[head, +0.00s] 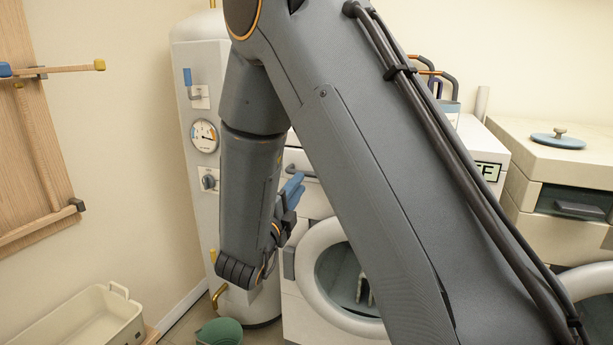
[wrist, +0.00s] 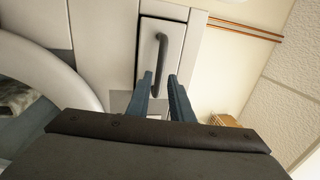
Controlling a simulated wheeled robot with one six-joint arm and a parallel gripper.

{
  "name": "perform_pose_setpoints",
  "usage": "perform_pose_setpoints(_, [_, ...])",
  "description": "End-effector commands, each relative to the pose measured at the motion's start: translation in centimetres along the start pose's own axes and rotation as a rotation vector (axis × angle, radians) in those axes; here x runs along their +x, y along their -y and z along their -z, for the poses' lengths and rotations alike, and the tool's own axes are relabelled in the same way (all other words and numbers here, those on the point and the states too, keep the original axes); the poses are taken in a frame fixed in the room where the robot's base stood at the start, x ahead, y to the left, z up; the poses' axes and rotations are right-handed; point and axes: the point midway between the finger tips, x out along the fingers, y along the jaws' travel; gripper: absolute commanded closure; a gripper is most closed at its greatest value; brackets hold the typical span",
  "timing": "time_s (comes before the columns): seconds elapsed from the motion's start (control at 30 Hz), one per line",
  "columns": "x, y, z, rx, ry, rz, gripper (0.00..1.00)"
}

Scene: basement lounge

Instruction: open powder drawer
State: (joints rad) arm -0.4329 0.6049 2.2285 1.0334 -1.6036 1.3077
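The powder drawer (wrist: 148,27) is a pale, narrow front on the white washing machine (head: 318,305), with a dark bar handle (wrist: 163,50). In the head view the handle (head: 308,177) shows above the round door, partly hidden by my arm. My gripper (head: 293,190) has blue fingers and is at the drawer front, by the handle. In the wrist view my gripper (wrist: 160,78) is open, and the lower part of the handle appears between the two fingers. I cannot tell whether a finger touches it. The drawer looks shut.
A white boiler (head: 205,90) with a gauge stands left of the washer. The washer's round door ring (head: 305,262) is below the drawer. A green bucket (head: 220,332) and a cream tub (head: 85,325) are low at left. Another appliance (head: 560,165) stands at right.

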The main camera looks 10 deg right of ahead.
Motion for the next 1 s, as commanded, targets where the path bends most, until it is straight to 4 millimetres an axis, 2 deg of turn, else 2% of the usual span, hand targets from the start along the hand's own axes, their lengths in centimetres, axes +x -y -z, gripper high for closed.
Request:
perform_pose_setpoints(0.2, [3.5,0.1,0.2,-0.001,-0.003,-0.001,0.8])
perform_pose_setpoints(0.4, [5.9,0.0,0.1,-0.002,-0.001,-0.002,0.8])
perform_pose_setpoints(0.57, [6.6,0.0,0.1,-0.003,0.001,-0.003,0.8])
perform_pose_setpoints(0.8, [6.7,0.0,0.0,-0.003,0.002,-0.003,0.8])
perform_pose_setpoints(0.9, [6.7,0.0,0.0,-0.003,0.002,-0.003,0.97])
perform_pose_setpoints(0.93, [6.7,-0.1,0.0,-0.003,0.002,-0.003,1.0])
perform_pose_setpoints(1.0, [6.7,-0.1,0.0,-0.003,0.002,-0.003,1.0])
